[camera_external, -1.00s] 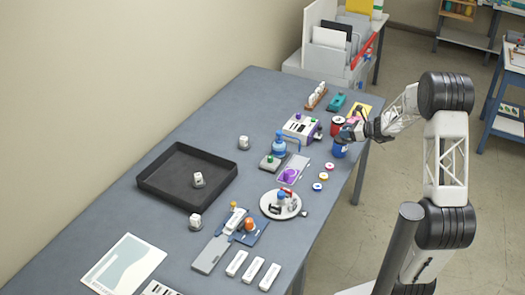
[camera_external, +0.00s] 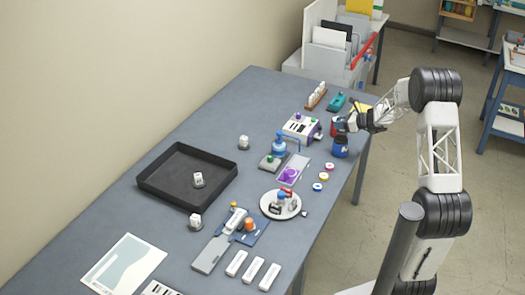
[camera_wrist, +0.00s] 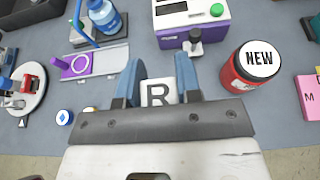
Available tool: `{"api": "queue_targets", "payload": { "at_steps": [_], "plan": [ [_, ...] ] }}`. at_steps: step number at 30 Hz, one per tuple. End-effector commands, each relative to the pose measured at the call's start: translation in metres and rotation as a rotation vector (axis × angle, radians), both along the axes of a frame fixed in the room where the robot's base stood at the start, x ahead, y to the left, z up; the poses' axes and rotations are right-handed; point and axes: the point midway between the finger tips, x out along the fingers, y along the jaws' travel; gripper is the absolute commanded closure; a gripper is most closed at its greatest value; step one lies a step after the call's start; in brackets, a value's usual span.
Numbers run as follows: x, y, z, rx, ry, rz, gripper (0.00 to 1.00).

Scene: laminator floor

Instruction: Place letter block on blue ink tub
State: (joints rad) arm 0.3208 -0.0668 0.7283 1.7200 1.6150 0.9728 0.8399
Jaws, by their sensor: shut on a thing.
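My gripper (camera_external: 346,124) is shut on a white letter block marked R (camera_wrist: 158,93); the block sits between the blue fingers in the wrist view. In the external view the block cannot be made out. The blue ink tub (camera_external: 340,149) stands near the table's right edge, just below my gripper in that picture. The tub is not visible in the wrist view, where my gripper body covers the lower part. I cannot tell the exact height of the block above the tub.
A red tub with a lid marked NEW (camera_wrist: 257,62) stands close to the right of my fingers. A purple and white box (camera_external: 302,128) and a blue bottle (camera_external: 279,146) are nearby. Small coloured discs (camera_external: 323,176) lie in front. A black tray (camera_external: 160,190) is farther left.

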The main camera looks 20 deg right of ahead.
Motion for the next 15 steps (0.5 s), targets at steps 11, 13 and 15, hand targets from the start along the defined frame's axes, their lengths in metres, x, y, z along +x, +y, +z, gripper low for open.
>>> {"api": "queue_targets", "payload": {
  "at_steps": [11, 13, 15],
  "plan": [
    [0.000, 0.000, -0.029, 0.000, 0.000, 0.000, 1.00],
    [0.000, 0.000, -0.032, 0.001, -0.001, 0.000, 1.00],
    [0.000, 0.000, -0.034, 0.000, -0.002, -0.001, 1.00]
  ]
}}
